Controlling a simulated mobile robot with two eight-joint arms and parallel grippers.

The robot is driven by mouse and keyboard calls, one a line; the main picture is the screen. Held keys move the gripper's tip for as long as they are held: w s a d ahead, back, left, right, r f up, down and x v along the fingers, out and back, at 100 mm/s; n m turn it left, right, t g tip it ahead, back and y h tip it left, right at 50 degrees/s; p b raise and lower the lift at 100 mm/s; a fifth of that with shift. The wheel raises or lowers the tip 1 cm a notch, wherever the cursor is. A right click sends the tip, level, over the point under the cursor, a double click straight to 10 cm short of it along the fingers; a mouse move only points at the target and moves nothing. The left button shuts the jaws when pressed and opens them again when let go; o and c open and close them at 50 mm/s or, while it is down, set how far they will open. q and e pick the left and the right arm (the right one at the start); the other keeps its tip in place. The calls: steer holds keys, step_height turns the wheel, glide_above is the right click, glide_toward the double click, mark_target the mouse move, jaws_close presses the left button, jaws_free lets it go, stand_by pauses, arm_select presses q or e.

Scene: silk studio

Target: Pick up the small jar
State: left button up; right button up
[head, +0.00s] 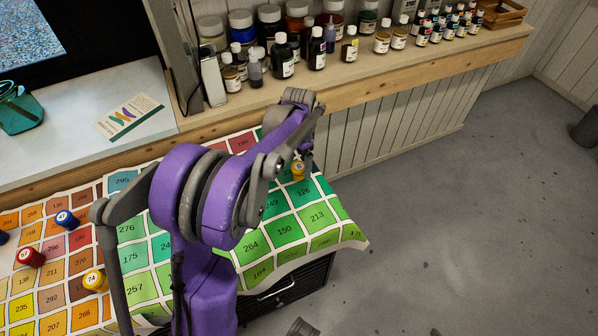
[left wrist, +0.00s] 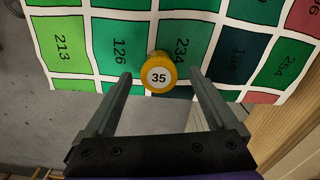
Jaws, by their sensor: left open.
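In the head view the jar (head: 298,171) shows at the far end of my purple left arm, partly hidden by the gripper. My left gripper (left wrist: 160,80) is open and empty. Its two fingers point toward the jar, one to each side in the left wrist view, and I see no contact. In the head view the gripper (head: 306,158) is largely hidden by its own arm. My right gripper is not in view.
Other small jars with red (head: 31,258), blue (head: 66,219) and yellow (head: 96,280) lids stand on the chart (head: 312,217) at the left. A wooden shelf (head: 400,68) behind holds many bottles and jars. A teal cup (head: 18,112) stands at the left. The floor at the right is clear.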

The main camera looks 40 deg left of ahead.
mark_target(299, 166)
arm_select(q)
step_height(299, 166, down, 3)
steer(key=shift+s+f, duration=0.1)
jaws_close()
stand_by(0.5)
